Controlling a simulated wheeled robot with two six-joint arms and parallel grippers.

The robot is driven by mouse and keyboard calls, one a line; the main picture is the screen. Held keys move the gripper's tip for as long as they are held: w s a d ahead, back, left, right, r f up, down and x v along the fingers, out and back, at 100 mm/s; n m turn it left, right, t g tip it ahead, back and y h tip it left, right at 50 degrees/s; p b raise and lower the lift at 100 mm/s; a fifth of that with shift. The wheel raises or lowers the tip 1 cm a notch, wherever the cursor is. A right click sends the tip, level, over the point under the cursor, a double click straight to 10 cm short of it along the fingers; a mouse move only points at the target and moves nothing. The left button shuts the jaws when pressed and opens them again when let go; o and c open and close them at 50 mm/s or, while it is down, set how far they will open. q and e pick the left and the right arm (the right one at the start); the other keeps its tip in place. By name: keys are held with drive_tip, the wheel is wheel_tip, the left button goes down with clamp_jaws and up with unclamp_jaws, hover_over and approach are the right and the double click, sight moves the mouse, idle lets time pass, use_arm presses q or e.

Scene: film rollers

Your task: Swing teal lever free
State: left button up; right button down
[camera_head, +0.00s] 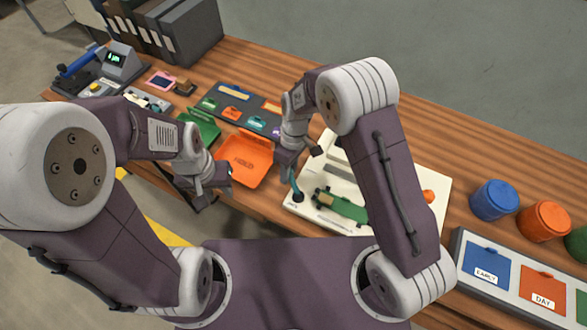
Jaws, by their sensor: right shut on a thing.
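The teal lever (294,182) is a thin upright piece at the left edge of a white board (325,223), rising from a dark round base. My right gripper (292,164) is over the board's left side and shut on the lever's upper end. The gripper hides that end. A green part with a tan block (340,206) lies on the board, right of the lever. My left gripper (216,186) hangs low at the table's front edge, beside an orange tray (246,180). Its fingers are too small and dark to tell open from shut.
A green tray (203,122) and a dark panel of coloured pieces (240,110) lie behind the orange tray. Blue (493,200) and orange (544,221) canisters stand at the right, behind a labelled bin rack (487,262). My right arm covers part of the board.

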drive_tip(key=shift+s+a+n, duration=0.35)
drive_tip(key=shift+a+n, duration=0.25)
drive_tip(key=shift+n, duration=0.6)
drive_tip(key=c, duration=1.1)
unclamp_jaws()
drive_tip(key=shift+c, duration=0.2)
drive_tip(key=shift+r, duration=0.1)
drive_tip(key=r, duration=0.3)
drive_tip(key=w+r, duration=0.1)
drive_tip(key=r, duration=0.4)
drive_tip(key=shift+w+d+r+p, duration=0.3)
drive_tip(key=shift+d+r, duration=0.05)
drive_tip(key=shift+r, duration=0.05)
